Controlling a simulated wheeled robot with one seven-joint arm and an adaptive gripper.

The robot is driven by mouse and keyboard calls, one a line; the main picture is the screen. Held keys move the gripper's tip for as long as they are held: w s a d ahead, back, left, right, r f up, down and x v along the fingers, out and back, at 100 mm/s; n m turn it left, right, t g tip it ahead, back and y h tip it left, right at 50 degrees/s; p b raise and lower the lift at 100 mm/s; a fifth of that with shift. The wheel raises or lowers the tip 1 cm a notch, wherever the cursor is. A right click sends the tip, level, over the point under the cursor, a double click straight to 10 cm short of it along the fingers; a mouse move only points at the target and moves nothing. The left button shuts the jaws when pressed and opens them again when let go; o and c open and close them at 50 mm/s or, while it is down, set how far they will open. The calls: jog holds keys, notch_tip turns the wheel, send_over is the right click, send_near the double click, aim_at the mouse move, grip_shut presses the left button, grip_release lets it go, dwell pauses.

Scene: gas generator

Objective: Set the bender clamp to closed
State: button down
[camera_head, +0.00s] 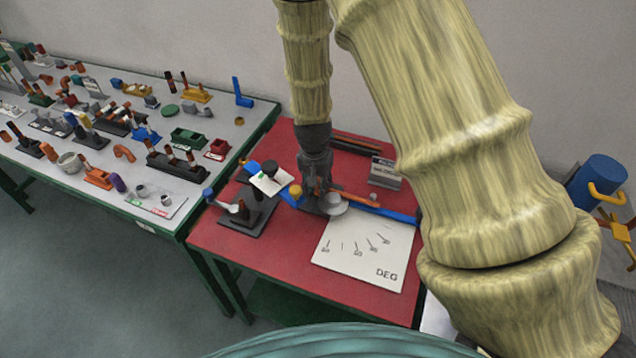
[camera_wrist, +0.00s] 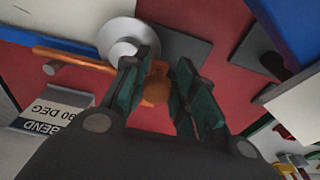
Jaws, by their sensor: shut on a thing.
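The bender stands on the red tabletop, with a pale round former (camera_head: 334,205) beside a blue bar (camera_head: 390,213) and an orange rod (camera_head: 358,201). My gripper (camera_head: 318,200) points down at the bender, just left of the former. In the wrist view my gripper (camera_wrist: 166,84) has its fingers on either side of an orange piece (camera_wrist: 157,86), at the end of the orange rod (camera_wrist: 75,58), and is shut on it. The former (camera_wrist: 124,38) lies just beyond the fingers. I cannot tell which part is the clamp; my gripper hides some of the bender.
A white angle plate marked DEG (camera_head: 365,250) lies in front of the bender. A sign block (camera_head: 385,172) stands behind right. A dark fixture (camera_head: 248,212) stands at left. A crowded parts table (camera_head: 110,205) is further left. My arm covers the right side.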

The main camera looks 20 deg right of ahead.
jog(key=shift+s+a+f, duration=0.15)
jog(key=shift+s+f, duration=0.1)
jog(key=shift+s, duration=0.05)
jog(key=c, duration=1.2)
grip_release()
jog(key=shift+c, duration=0.2)
jog(key=shift+o, duration=0.5)
jog(key=shift+w+r, duration=0.15)
jog(key=shift+w, duration=0.05)
notch_tip(320, 180, up, 12)
jog(key=s, duration=0.1)
jog(key=shift+a, duration=0.35)
